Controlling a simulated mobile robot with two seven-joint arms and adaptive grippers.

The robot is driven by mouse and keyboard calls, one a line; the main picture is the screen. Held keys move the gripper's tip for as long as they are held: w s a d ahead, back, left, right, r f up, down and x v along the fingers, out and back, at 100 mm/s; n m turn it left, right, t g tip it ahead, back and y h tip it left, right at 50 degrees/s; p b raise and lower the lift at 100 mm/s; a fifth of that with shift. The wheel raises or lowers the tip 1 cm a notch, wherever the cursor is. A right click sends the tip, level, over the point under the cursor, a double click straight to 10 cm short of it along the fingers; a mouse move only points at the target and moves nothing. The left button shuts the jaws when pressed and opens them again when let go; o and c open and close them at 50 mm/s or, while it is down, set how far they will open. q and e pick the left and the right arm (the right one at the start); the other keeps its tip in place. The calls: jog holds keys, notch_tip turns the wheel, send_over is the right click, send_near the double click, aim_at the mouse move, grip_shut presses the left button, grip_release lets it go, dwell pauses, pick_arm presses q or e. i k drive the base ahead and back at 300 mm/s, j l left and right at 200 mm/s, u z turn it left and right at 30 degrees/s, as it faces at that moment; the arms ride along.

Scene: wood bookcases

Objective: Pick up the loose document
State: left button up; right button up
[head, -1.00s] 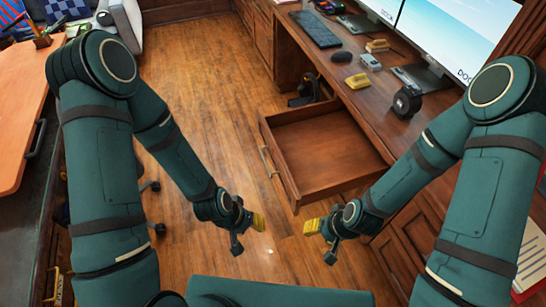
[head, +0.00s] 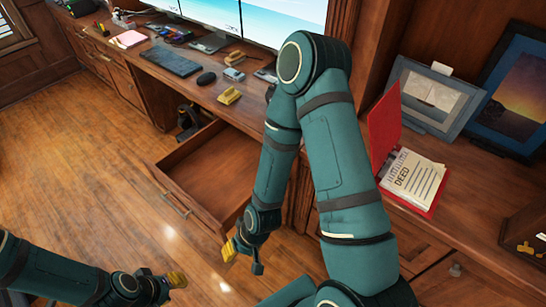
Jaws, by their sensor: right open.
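A white paper headed DEED (head: 415,178) lies on an open red folder (head: 384,128) on the wooden counter at the right. The folder's cover stands tilted up behind the paper's left side. My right gripper (head: 243,258) is open and empty, low in front of the open drawer, well to the left of and below the paper. My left gripper (head: 168,289) is at the bottom left, over the floor and far from the paper. Its yellow-tipped finger stands apart from the dark one, and it looks open and empty.
An open, empty drawer (head: 215,170) juts out from the desk. Picture frames (head: 432,98) stand behind the folder, and a dark box (head: 527,232) sits at the right edge. My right upper arm hides part of the counter. The wooden floor (head: 75,180) at the left is clear.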

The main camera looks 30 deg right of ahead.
aim_at(419, 179)
jog(key=z, duration=2.3)
jog(key=i+j+z, duration=0.1)
jog(key=z, duration=0.4)
jog(key=j, duration=0.1)
